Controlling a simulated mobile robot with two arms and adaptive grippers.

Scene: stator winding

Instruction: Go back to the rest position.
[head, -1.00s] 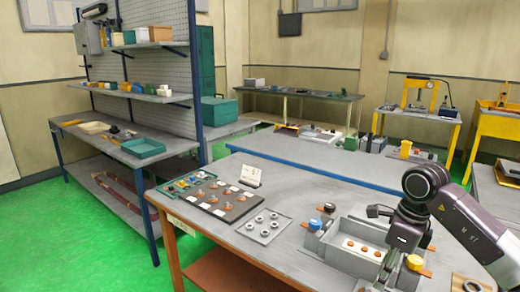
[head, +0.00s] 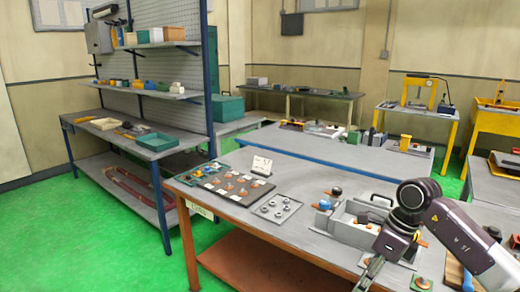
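My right arm comes in from the right, and its dark gripper (head: 368,274) points down at the bottom edge, in front of the workbench's front edge. The fingertips are small and partly cut off, so I cannot tell whether they are open or shut. I see nothing clearly held in it. My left gripper is out of view. The arm hides part of a grey fixture (head: 345,236) on the workbench (head: 311,195).
On the workbench stand a dark tray (head: 243,197) with copper-coloured parts, a tray of rings (head: 290,219) and a white card (head: 262,165). A shelving bench (head: 100,136) stands at the left.

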